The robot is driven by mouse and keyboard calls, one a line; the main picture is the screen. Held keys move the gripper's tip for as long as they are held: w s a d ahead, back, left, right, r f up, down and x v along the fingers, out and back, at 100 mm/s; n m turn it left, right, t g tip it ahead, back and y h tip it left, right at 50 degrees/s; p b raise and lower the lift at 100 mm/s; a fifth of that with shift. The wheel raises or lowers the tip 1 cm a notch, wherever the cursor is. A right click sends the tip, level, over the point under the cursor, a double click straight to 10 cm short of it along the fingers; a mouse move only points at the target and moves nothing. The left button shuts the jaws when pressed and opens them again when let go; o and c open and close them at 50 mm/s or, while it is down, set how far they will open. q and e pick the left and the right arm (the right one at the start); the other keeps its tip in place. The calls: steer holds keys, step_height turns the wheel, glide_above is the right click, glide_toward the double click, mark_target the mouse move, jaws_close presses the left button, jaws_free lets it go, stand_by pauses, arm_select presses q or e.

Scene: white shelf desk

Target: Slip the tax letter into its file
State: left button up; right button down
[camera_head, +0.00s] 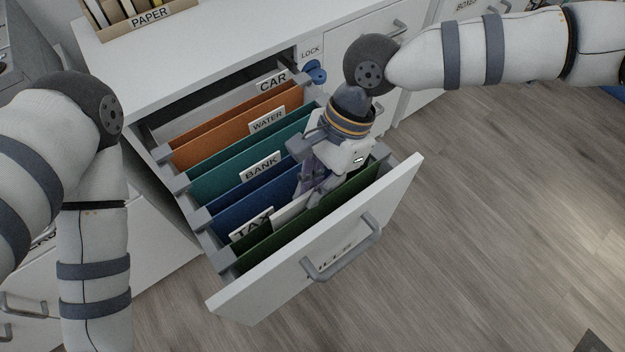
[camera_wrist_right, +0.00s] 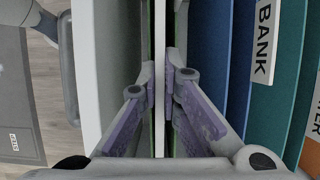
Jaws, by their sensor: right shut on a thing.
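The open drawer (camera_head: 405,185) holds hanging files. The green file (camera_head: 262,255) is the frontmost, with the TAX tab (camera_head: 250,225) at its left end. My right gripper (camera_head: 308,200) points down over the front of the drawer and is shut on a thin white sheet, the letter (camera_head: 290,212). In the right wrist view the letter (camera_wrist_right: 159,60) is seen edge-on between the fingers, with green file walls close on both sides. How deep its lower edge sits is hidden. My left arm is at the left; its gripper is out of the picture.
Behind are the blue file (camera_head: 235,212) and the teal file with the BANK tab (camera_head: 260,167), then the WATER tab (camera_head: 267,121) and CAR tab (camera_head: 272,81). The drawer front has a handle (camera_head: 345,255). A PAPER box (camera_head: 150,18) stands on the desk.

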steer(key=shift+f, duration=0.2)
steer(key=c, duration=1.7)
jaws_free()
steer(key=v, duration=1.2)
steer(key=shift+a, duration=0.1)
